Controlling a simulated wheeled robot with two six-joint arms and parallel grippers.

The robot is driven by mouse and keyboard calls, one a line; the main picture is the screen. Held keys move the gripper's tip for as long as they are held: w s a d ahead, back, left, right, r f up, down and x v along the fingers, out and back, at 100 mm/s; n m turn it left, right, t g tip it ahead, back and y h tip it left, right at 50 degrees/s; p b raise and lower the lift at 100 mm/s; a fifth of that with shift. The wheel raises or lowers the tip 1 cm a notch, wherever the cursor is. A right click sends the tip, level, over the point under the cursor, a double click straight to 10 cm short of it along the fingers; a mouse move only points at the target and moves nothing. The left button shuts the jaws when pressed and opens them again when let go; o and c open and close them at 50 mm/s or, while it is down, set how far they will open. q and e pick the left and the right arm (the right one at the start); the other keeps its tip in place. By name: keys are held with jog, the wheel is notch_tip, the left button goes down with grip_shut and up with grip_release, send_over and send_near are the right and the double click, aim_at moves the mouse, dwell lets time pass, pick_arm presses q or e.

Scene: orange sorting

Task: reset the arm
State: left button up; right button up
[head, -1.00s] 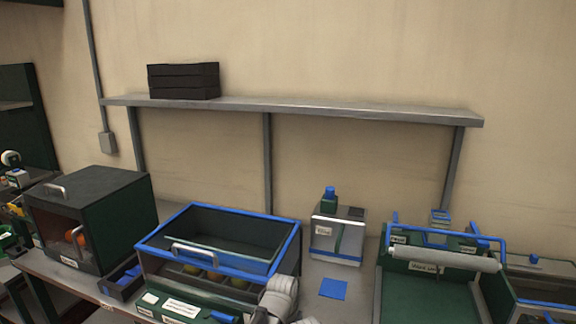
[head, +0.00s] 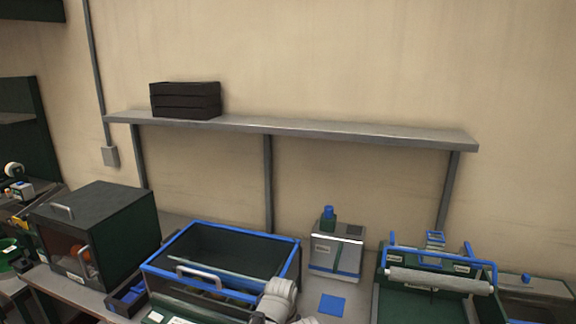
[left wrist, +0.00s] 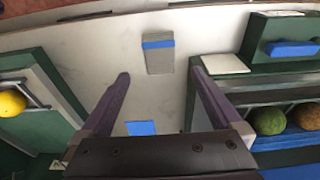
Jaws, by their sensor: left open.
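My left gripper (left wrist: 160,78) is open and empty in the left wrist view, its two dark fingers spread apart over the pale worktop. A blue square (left wrist: 140,128) shows low between the fingers, and it also lies on the worktop in the head view (head: 332,304). In the head view only a pale grey part of my arm (head: 278,300) shows at the bottom centre, in front of the blue-rimmed bin (head: 222,286); no fingertips show there. My right gripper is in neither view.
A dark cabinet (head: 110,225) stands left. A grey machine with a blue knob (head: 337,250) stands behind the blue square. A green tray station (head: 425,305) is at right. The wrist view shows a yellow fruit (left wrist: 12,103) and a green round fruit (left wrist: 268,121) at the sides.

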pick_arm(q)
notch_tip(320, 180, up, 4)
jog(key=p, duration=0.3)
jog(key=f+b, duration=0.8)
jog(key=w+f+b, duration=0.1)
jog(key=f+b, duration=0.3)
jog(key=shift+w+d+f, duration=0.1)
jog(key=shift+d+f, duration=0.1)
jog(key=shift+f, duration=0.05)
notch_tip(320, 180, up, 20)
jog(key=p, duration=1.9)
jog(key=shift+f, duration=0.2)
